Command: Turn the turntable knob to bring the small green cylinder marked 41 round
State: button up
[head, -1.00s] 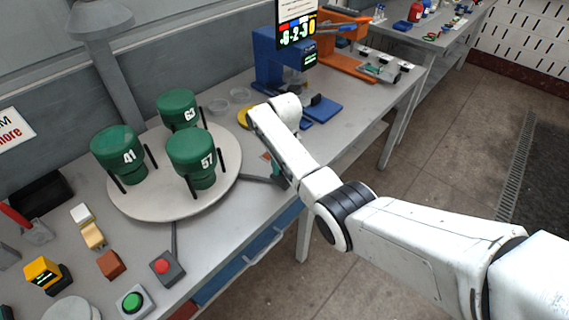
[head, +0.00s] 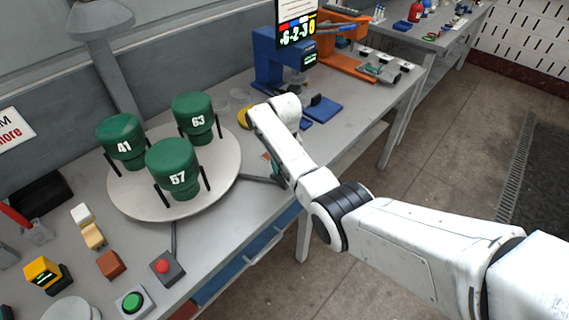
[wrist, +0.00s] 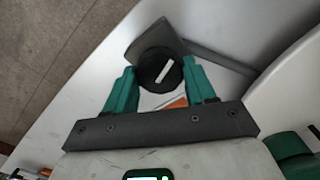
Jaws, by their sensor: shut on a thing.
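The round turntable (head: 150,211) on the bench carries three green cylinders. The cylinder marked 41 (head: 122,133) is at the left, the one marked 57 (head: 172,166) at the front, and the one marked 63 (head: 194,112) at the back right. In the wrist view, the black knob (wrist: 161,71) with a white bar sits between the two green fingers of my gripper (wrist: 161,85), which is shut on it. The turntable's edge (wrist: 290,85) shows at the right there. In the head view my arm mostly hides the knob and the fingers.
A red button (head: 163,266) and a green button (head: 132,302) stand at the bench front. Small blocks and a yellow device (head: 43,271) lie to the left. A blue machine (head: 268,60) stands behind my arm.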

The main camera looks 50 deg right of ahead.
jog(key=shift+f+m, duration=0.15)
jog(key=shift+m, duration=1.45)
dwell(4.3)
jog(key=o, duration=1)
jog(key=shift+o, duration=0.2)
notch_tip(320, 180, up, 11)
jog(key=b, duration=0.1)
jog(key=shift+b, duration=0.35)
jog(key=shift+f, duration=0.1)
